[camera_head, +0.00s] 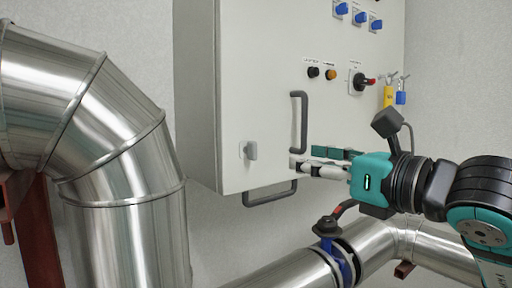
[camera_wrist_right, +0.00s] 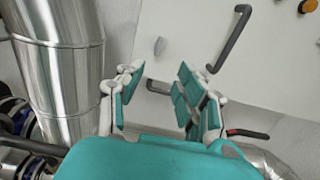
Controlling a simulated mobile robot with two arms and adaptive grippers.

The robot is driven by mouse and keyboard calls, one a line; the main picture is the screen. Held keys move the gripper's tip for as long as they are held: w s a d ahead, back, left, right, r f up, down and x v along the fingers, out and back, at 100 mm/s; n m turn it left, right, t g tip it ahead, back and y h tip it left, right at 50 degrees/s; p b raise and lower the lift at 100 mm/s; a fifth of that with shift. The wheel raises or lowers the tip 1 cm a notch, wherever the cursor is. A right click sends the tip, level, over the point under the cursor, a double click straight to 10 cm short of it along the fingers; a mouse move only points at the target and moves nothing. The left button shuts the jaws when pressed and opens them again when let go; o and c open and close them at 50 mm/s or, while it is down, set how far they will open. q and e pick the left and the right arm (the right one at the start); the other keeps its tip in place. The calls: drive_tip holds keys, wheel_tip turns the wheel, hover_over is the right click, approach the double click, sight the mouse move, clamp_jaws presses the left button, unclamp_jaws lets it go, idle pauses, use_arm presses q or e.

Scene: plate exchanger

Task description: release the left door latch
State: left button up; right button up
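The door latch (camera_head: 251,150) is a small grey knob on a light plate, low on the left side of the white cabinet door (camera_head: 270,80). It also shows in the right wrist view (camera_wrist_right: 160,46), beyond the fingers and roughly between them. My right gripper (camera_head: 298,164) comes in from the right, its fingertips to the right of the latch and slightly lower. In the right wrist view its two teal-padded fingers (camera_wrist_right: 158,76) are spread apart with nothing between them. The gripper is apart from the latch. My left gripper is not in view.
A dark vertical handle (camera_head: 304,122) stands out from the door just above my right gripper. Another grey handle (camera_head: 270,197) is under the cabinet. A red-levered valve (camera_head: 328,226) sits on the lower pipe. A large metal pipe (camera_head: 125,175) fills the left.

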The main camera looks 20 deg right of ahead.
sight(256, 149)
drive_tip(key=p+x, duration=0.4)
drive_tip(key=x, duration=0.9)
drive_tip(key=shift+w+a, duration=0.1)
drive_tip(key=shift+w, duration=0.1)
drive_tip(key=shift+w+a, duration=0.15)
drive_tip(key=shift+w, duration=0.3)
drive_tip(key=shift+f, duration=0.1)
clamp_jaws()
